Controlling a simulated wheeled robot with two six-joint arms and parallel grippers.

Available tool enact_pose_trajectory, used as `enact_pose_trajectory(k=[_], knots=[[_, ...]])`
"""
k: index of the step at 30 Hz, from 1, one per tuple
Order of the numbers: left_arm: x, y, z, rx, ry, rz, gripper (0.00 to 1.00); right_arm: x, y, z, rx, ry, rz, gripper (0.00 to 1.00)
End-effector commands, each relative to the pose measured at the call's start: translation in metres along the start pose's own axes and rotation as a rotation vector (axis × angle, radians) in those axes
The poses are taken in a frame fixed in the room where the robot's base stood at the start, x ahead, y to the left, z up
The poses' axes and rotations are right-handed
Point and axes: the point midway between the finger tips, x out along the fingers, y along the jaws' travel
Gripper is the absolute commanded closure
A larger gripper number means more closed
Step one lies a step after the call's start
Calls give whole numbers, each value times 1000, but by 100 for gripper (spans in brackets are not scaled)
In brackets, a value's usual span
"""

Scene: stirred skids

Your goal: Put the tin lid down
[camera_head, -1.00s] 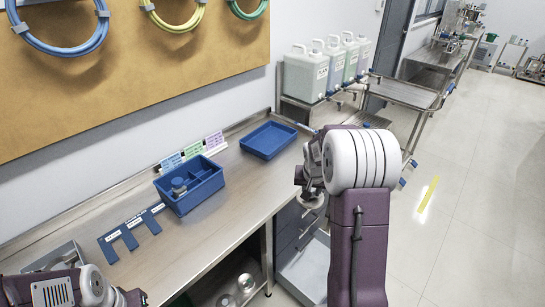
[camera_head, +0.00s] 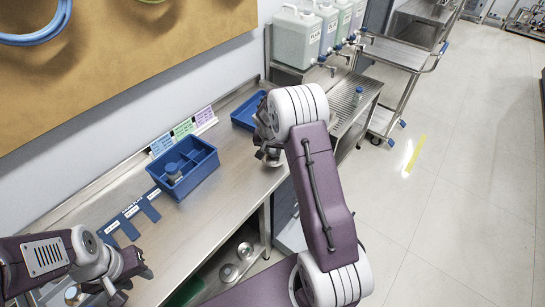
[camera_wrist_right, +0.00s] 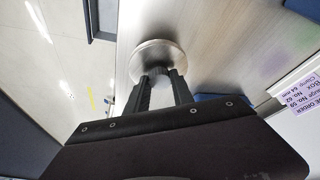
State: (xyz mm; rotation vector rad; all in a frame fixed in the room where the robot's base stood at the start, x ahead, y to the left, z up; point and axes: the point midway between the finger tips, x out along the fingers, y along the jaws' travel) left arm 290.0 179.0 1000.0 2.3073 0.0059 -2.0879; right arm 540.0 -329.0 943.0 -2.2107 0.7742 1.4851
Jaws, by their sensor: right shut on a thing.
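The tin lid (camera_wrist_right: 160,48) is a round, shiny metal disc at the fingertips of my right gripper (camera_wrist_right: 159,73) in the right wrist view. The gripper is shut on it. In the head view my right gripper (camera_head: 268,148) is over the steel bench (camera_head: 225,200), near its front edge, and the arm hides much of it. Whether the lid touches the bench cannot be told. My left gripper (camera_head: 132,270) is at the lower left of the head view, by the bench's near end; its jaws are unclear.
A blue divided box (camera_head: 203,170) with a small container (camera_head: 173,171) inside stands on the bench. A blue tray (camera_head: 243,117) is partly hidden behind my right arm. Blue slotted pieces (camera_head: 131,222) lie at left. Bare bench lies between box and right gripper.

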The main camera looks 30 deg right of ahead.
Motion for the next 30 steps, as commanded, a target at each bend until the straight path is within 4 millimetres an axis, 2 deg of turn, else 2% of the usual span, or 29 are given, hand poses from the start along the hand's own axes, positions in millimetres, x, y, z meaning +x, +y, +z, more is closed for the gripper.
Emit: enact_pose_trajectory(k=[4,9,11,23,24,26,30], knots=[[0,0,0,0,0,0,64,4,-2,1,1,-1,1,100],[-1,0,0,0,0,0,64,32,-1,14,-1,-3,1,100],[-1,0,0,0,0,0,64,37,-1,15,-1,-2,1,100],[6,0,1,0,0,0,64,42,-1,17,0,0,-1,100],[5,0,1,0,0,0,64,42,-1,17,0,-1,0,69],[4,0,1,0,0,0,64,41,-1,17,0,-1,0,52],[4,0,1,0,0,0,64,41,-1,17,0,-1,0,50]])
